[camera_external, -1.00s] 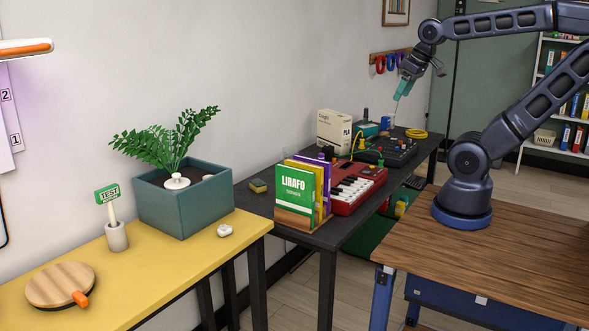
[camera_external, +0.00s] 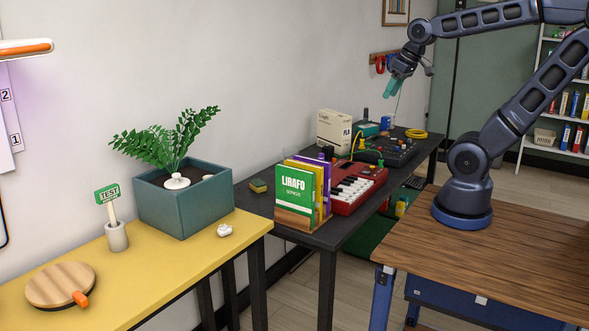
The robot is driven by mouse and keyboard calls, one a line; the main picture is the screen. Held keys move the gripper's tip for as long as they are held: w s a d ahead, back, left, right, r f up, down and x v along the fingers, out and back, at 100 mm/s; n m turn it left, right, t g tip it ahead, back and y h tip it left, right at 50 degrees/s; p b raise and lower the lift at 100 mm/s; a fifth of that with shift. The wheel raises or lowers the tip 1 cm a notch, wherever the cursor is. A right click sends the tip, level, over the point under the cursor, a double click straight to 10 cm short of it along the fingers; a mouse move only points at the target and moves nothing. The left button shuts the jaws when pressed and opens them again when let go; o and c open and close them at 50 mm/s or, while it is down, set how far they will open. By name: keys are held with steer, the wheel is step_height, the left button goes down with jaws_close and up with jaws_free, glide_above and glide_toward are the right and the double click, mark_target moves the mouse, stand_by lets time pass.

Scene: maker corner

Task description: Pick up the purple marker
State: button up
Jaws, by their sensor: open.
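My gripper (camera_external: 391,89), with teal fingers, hangs in the air at the upper right, above the back part of the dark table, pointing down. It is open, and I see nothing held in it. I cannot make out a purple marker for certain.
The dark table (camera_external: 352,236) carries a book stand with a green book (camera_external: 294,197), a red keyboard (camera_external: 357,187), a white box (camera_external: 334,130) and a dark device (camera_external: 391,149) with cables. A yellow table (camera_external: 150,290) with a planter (camera_external: 186,205) stands at left.

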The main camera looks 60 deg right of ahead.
steer(key=w+d+f+m+y, duration=0.1)
steer(key=w+f, duration=0.2)
steer(key=w, duration=1.1)
steer(key=m+h, duration=0.5)
steer(key=m, duration=0.1)
glide_above(322, 158)
steer(key=s+a, duration=0.2)
steer(key=s, duration=0.1)
step_height(322, 158, down, 30)
steer(key=shift+t, duration=0.3)
steer(key=shift+d+x, duration=0.1)
steer(key=shift+x, duration=2.7)
steer(key=shift+d+x, duration=0.15)
steer(key=shift+x, duration=2.6)
steer(key=shift+s, duration=0.1)
steer(key=c, duration=1.1)
steer(key=shift+o, duration=0.2)
steer(key=shift+r, duration=0.1)
